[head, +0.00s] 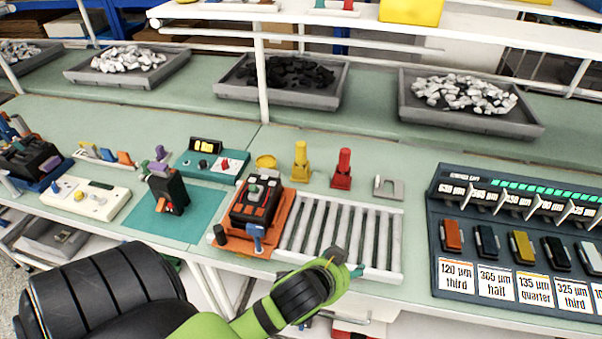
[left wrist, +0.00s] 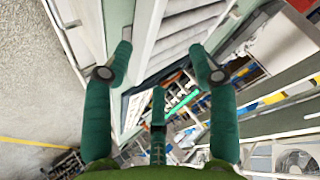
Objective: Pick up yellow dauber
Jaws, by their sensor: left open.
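The yellow dauber (head: 300,163) stands upright on the green bench, behind the rack of white rollers. A similar red dauber (head: 342,169) stands just to its right. My left gripper (head: 343,264) is over the front edge of the roller rack, nearer to me than the yellow dauber and apart from it. In the left wrist view its teal fingers (left wrist: 160,62) are spread with nothing between them. I cannot make out the yellow dauber in that view. My right gripper is in neither view.
The roller rack (head: 375,235) lies between my left gripper and the daubers. An orange fixture with a black breaker (head: 258,205) is left of it. A shallow yellow dish (head: 265,161) and a grey notched block (head: 388,187) flank the daubers. A labelled dark rack (head: 440,215) stands right.

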